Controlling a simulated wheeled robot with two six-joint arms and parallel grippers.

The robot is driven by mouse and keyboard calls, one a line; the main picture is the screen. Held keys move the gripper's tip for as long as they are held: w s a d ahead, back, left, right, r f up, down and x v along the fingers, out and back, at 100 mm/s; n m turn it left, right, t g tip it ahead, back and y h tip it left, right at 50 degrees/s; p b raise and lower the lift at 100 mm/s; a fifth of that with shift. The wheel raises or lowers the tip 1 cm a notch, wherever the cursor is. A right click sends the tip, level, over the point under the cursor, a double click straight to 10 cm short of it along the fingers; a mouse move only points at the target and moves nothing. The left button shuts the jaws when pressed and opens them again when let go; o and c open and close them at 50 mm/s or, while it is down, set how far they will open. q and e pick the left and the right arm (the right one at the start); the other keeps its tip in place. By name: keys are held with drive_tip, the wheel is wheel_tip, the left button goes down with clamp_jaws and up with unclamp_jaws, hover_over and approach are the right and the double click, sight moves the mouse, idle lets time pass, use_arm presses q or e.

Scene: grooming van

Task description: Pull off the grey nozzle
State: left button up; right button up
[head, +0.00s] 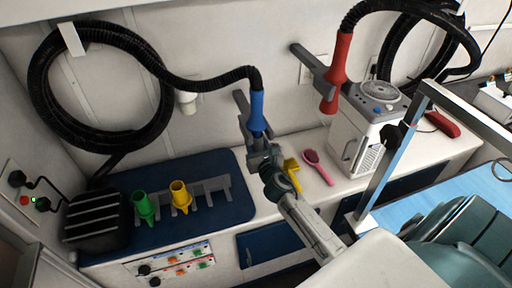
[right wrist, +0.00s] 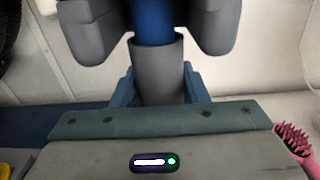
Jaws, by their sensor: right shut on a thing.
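A blue dryer handle (head: 257,110) hangs at the end of a black ribbed hose, at a grey wall bracket (head: 240,102). The blue handle also shows at the top of the right wrist view (right wrist: 153,22). The grey nozzle (right wrist: 158,70) is on its lower end, a plain tube pointing down, apparently still joined to the handle. My right gripper (head: 263,150) is just below the handle. In the right wrist view its fingers (right wrist: 158,88) are shut on the nozzle from both sides. In the head view the gripper mostly hides the nozzle. My left gripper is not in view.
A green nozzle (head: 145,206) and a yellow nozzle (head: 181,198) stand at a grey slotted rack (head: 212,185) on a dark blue mat (head: 235,210). A pink brush (head: 316,165), a yellow tool (head: 292,170) and a white machine (head: 358,135) stand right. A red handle (head: 337,75) hangs above.

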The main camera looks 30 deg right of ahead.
drive_tip(key=shift+f, duration=0.2)
drive_tip(key=shift+f+b, duration=2.25)
drive_tip(key=shift+f, duration=0.2)
drive_tip(key=v, duration=0.9)
